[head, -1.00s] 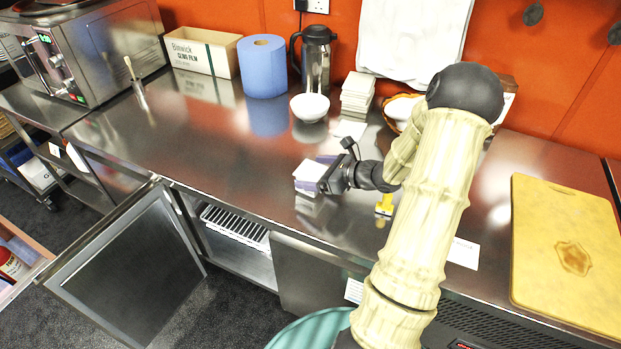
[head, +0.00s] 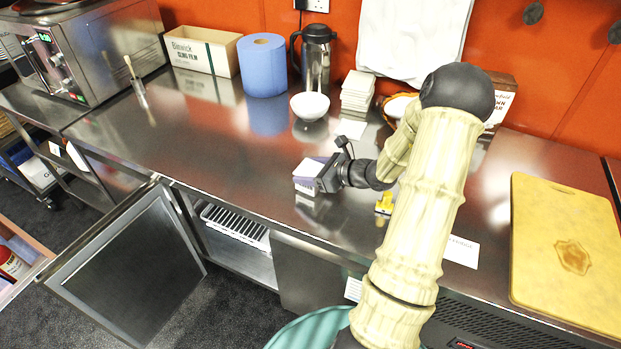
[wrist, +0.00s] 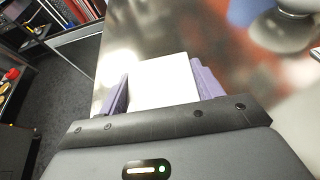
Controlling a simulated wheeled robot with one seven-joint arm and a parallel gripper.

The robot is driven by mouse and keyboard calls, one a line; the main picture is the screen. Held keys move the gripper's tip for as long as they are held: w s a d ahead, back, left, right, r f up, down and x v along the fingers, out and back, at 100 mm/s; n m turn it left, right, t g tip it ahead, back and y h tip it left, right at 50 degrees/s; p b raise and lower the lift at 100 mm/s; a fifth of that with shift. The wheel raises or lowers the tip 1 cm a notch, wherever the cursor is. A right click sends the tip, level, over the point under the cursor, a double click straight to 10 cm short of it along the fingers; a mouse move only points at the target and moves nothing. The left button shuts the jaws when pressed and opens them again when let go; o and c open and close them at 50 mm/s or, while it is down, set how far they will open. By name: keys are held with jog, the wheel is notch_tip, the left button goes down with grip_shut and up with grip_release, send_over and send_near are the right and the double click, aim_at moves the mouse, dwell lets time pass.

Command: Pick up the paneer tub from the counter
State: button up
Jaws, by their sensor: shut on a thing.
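The paneer tub (head: 307,169) is a small white box-shaped tub near the front part of the steel counter (head: 225,150). In the wrist view its white top (wrist: 160,80) lies between the two purple fingers. My gripper (head: 314,178) is shut on the tub from its right side. The gripper also fills the lower part of the wrist view (wrist: 157,88). The tub looks upright. I cannot tell whether its base touches the counter.
A white bowl (head: 310,106), a stack of white tiles or napkins (head: 357,92), a blue roll (head: 263,66) and a flask (head: 316,55) stand behind. A yellow object (head: 384,203) lies right of the gripper. A fridge door (head: 130,270) hangs open below the counter.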

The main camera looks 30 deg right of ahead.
aim_at(311, 169)
jog(key=shift+r, duration=0.15)
notch_tip(311, 169, up, 10)
jog(key=shift+f, duration=0.1)
dwell(0.5)
dwell(0.5)
